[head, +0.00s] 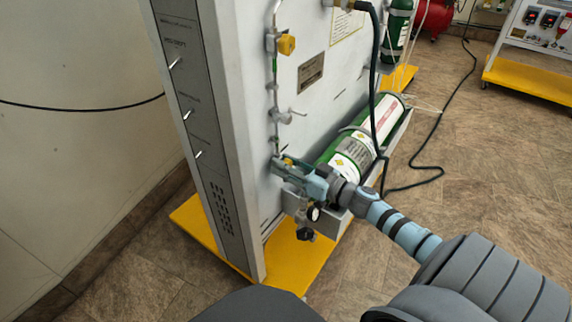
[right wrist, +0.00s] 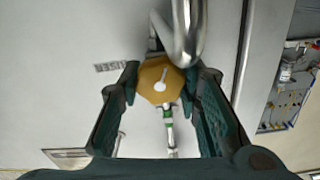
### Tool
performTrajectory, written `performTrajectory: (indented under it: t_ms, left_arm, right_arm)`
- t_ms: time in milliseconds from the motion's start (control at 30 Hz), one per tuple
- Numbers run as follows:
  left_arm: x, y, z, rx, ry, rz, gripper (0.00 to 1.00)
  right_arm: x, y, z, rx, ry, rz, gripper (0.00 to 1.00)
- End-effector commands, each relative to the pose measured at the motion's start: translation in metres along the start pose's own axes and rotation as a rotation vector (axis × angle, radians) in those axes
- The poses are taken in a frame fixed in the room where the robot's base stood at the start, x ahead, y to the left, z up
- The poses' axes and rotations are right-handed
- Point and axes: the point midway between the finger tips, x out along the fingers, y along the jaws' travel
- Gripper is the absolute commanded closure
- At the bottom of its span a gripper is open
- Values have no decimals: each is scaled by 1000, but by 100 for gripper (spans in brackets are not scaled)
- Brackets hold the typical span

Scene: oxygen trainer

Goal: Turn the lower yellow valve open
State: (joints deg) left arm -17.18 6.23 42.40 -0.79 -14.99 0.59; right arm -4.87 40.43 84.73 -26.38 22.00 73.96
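The lower yellow valve (right wrist: 160,80) is a yellow-brown faceted knob with a pale centre, on a pipe on the grey panel. In the head view only a small bit of it (head: 289,161) shows behind my right gripper (head: 285,168). In the right wrist view the two dark fingers of my right gripper (right wrist: 162,84) stand on either side of the knob, and it fills the gap between their tips. The gripper looks shut on it. Another yellow valve (head: 287,44) sits higher on the same pipe line. My left gripper is not in view.
A bent metal pipe (right wrist: 187,30) passes close to the knob. A small lever valve (head: 287,116) is above my gripper. Gauges (head: 314,213) hang below it. A green and white cylinder (head: 352,152) lies behind on the yellow base. A dark hose (head: 374,90) hangs nearby.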

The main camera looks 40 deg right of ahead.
Motion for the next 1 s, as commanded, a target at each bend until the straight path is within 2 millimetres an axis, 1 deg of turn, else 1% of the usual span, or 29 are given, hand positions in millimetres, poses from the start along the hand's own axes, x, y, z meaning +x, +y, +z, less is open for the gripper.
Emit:
performTrajectory:
  t_ms: [33,67,167,200,267,333,400,500,767,800,867,900,1000]
  left_arm:
    - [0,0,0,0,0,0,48]
    - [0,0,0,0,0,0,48]
    - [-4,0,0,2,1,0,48]
    - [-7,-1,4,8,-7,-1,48]
    - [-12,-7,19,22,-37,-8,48]
    - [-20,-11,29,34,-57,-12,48]
    - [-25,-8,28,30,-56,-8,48]
    - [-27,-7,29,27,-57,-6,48]
    - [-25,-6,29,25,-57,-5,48]
    - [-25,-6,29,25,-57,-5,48]
    - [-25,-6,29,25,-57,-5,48]
    - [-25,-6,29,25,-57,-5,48]
    - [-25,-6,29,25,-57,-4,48]
  right_arm:
    - [0,0,0,0,0,-1,94]
    - [0,0,0,0,0,-1,97]
    - [0,0,-1,-22,0,-1,97]
    - [0,-1,-2,-50,-1,0,97]
    - [0,-1,-4,-114,-1,1,97]
    - [0,-1,-4,-219,-2,2,97]
    - [0,-2,-4,-324,-1,1,97]
    - [0,-1,-1,-411,-1,0,97]
    - [0,-1,1,-425,-1,0,97]
    - [0,-1,1,-425,-1,0,64]
    - [0,-1,1,-424,-1,0,54]
    - [0,-1,1,-424,-1,0,48]
    - [0,-1,1,-423,0,0,48]
